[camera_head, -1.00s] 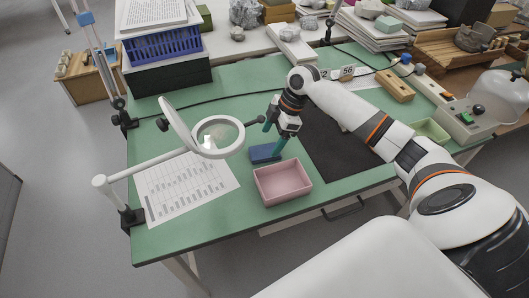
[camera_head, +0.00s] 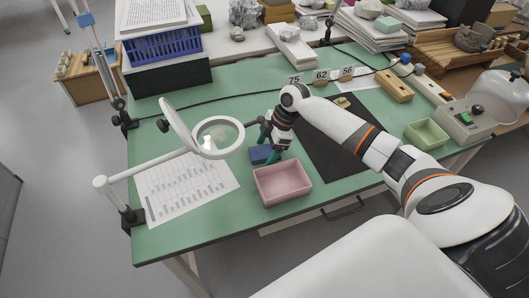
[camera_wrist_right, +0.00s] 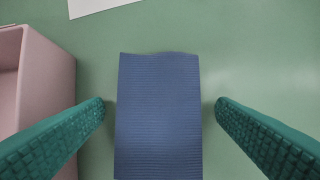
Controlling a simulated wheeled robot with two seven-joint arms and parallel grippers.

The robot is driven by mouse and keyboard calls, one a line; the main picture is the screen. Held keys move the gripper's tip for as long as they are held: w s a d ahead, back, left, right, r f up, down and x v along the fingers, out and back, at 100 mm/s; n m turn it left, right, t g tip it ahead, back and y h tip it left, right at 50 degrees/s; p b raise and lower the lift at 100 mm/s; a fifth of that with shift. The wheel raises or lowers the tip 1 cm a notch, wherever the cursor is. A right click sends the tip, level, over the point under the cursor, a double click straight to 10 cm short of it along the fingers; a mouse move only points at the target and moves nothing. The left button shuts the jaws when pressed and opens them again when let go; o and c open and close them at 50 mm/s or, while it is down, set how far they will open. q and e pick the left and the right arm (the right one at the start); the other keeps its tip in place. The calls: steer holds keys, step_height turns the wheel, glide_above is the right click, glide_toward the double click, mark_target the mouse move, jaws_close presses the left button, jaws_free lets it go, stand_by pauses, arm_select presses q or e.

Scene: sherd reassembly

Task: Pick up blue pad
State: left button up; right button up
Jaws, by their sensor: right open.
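The blue pad (camera_head: 260,154) lies on the green table just behind the pink tray. In the right wrist view the pad (camera_wrist_right: 158,115) is a ribbed blue rectangle between the two teal fingers, with a gap of green table on each side. My right gripper (camera_head: 268,144) is open and low over the pad, its fingers straddling it without touching in the wrist view. It also shows in the right wrist view (camera_wrist_right: 160,108). The near end of the pad is cut off by the wrist frame. My left gripper is not in view.
The pink tray (camera_head: 283,185) stands right in front of the pad, close to one finger. A magnifier lamp (camera_head: 218,138) reaches in from the left beside the gripper. A printed sheet (camera_head: 187,184) lies left. A dark mat (camera_head: 338,150) lies right.

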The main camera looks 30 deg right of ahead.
mark_target(260, 151)
steer(key=shift+c, duration=0.6)
steer(key=c, duration=0.9)
steer(key=shift+c, duration=0.2)
steer(key=shift+r, duration=0.6)
step_height(260, 151, up, 2)
steer(key=shift+r, duration=0.25)
steer(key=s+d+b, duration=0.1)
steer(key=s+d, duration=0.1)
steer(key=d, duration=0.3)
steer(key=s+d, duration=0.2)
steer(key=d, duration=0.4)
steer(key=s+d+b, duration=0.1)
steer(key=s+d, duration=0.1)
steer(key=d, duration=0.4)
steer(key=shift+b, duration=0.35)
